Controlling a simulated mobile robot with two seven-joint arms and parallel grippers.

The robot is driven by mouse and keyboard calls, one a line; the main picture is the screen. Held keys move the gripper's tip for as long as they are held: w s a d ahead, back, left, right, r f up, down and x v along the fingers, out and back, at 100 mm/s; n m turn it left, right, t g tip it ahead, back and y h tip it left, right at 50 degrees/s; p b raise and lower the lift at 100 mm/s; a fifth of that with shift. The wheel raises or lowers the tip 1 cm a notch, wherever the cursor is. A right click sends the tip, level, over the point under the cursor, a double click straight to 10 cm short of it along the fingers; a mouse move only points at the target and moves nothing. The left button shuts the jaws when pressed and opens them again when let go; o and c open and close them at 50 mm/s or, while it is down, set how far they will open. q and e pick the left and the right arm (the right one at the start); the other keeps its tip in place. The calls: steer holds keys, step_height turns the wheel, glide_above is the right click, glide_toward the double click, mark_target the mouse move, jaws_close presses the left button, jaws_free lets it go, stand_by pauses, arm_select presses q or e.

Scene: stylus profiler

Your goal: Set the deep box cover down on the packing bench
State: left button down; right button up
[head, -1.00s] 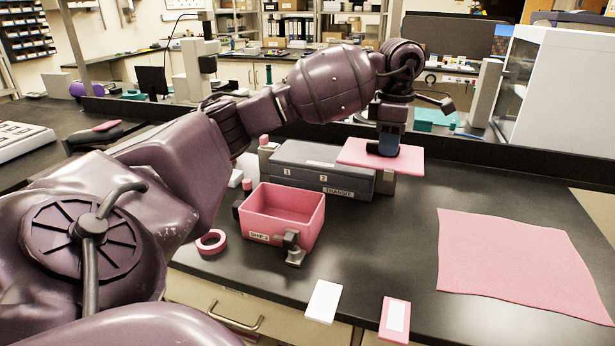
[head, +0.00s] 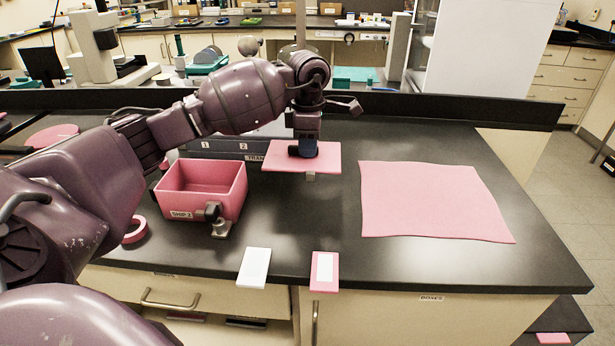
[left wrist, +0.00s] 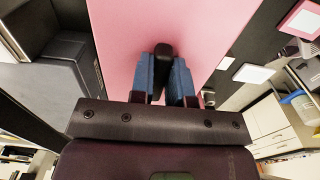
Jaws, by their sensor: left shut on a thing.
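The deep box cover (head: 325,158) is a flat pink panel with a dark knob (left wrist: 163,62) on top. My left gripper (head: 303,149) is shut on that knob, its blue fingers on either side of it in the left wrist view (left wrist: 165,82). The cover is held about level over the packing bench (head: 290,215), to the right of the open pink box (head: 200,202) labelled SHIP. The gap beneath the cover is hard to judge. My right gripper is not in view.
A grey case (head: 225,147) stands behind the box, partly hidden by my arm and the cover. A pink mat (head: 425,200) lies at right. A white card (head: 254,268) and a pink card (head: 324,272) lie at the front edge. Bare bench lies between cover and cards.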

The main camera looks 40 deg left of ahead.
mark_target(308, 160)
arm_select(q)
step_height(308, 160, down, 4)
steer(key=shift+f, duration=0.1)
steer(key=shift+f+b, duration=0.35)
steer(key=shift+f, duration=1.95)
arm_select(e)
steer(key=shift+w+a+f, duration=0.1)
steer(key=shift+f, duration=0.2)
arm_select(q)
steer(key=shift+f, duration=0.1)
steer(key=shift+f, duration=0.1)
steer(key=c, duration=1.1)
jaws_free()
steer(key=shift+c, duration=0.2)
steer(key=shift+o, duration=0.2)
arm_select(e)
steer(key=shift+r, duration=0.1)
